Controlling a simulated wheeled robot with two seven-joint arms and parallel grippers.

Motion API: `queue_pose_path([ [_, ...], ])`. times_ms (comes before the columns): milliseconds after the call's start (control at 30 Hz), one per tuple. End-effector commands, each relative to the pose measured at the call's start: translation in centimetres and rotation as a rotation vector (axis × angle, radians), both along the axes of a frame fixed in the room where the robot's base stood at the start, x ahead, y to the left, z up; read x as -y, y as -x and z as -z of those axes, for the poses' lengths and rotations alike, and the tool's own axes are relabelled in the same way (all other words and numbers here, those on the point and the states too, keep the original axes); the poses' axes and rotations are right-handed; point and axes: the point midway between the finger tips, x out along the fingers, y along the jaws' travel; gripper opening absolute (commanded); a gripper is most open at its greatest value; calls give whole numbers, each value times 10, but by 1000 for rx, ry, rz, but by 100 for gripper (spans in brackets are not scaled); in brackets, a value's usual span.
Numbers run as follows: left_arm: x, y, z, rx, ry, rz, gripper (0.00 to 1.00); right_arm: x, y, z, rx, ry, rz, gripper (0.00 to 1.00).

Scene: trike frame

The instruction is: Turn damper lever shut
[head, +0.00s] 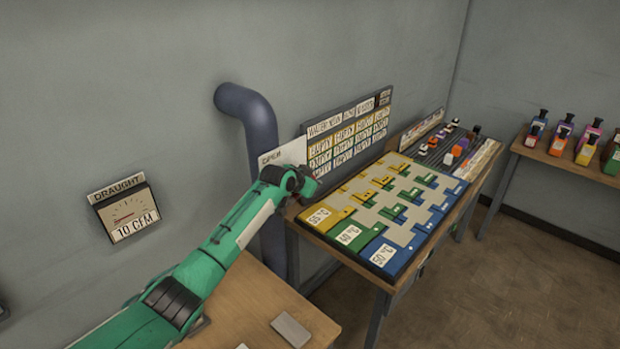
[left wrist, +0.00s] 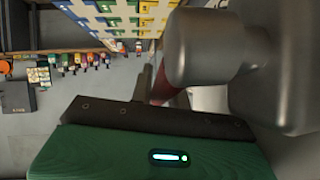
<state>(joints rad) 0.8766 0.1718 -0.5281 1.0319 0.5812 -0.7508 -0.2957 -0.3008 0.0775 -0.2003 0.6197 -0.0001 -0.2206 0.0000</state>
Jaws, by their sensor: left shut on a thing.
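In the left wrist view, a red lever (left wrist: 168,97) shows just beyond the dark gripper body, next to a large grey cylinder (left wrist: 205,45). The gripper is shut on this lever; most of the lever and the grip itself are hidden. In the head view the lever is hidden behind the gripper. My right gripper is out of view.
A wall gauge labelled DRAUGHT (head: 125,213) reads about 10 CFM. A board table with coloured tiles (head: 385,215) stands close to the right of the gripper. A wooden bench (head: 250,300) lies below the arm. Another table (head: 560,160) holds several coloured items at the far right.

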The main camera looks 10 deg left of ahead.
Motion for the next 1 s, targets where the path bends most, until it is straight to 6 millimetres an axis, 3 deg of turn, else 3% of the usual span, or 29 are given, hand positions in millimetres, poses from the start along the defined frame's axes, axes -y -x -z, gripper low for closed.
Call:
queue_pose_path([
  [400, 1, -1, 26, -226, -149, 1, 0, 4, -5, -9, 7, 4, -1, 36],
  [1000, 0, 0, 34, -288, -191, -1, 0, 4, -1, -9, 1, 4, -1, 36],
])
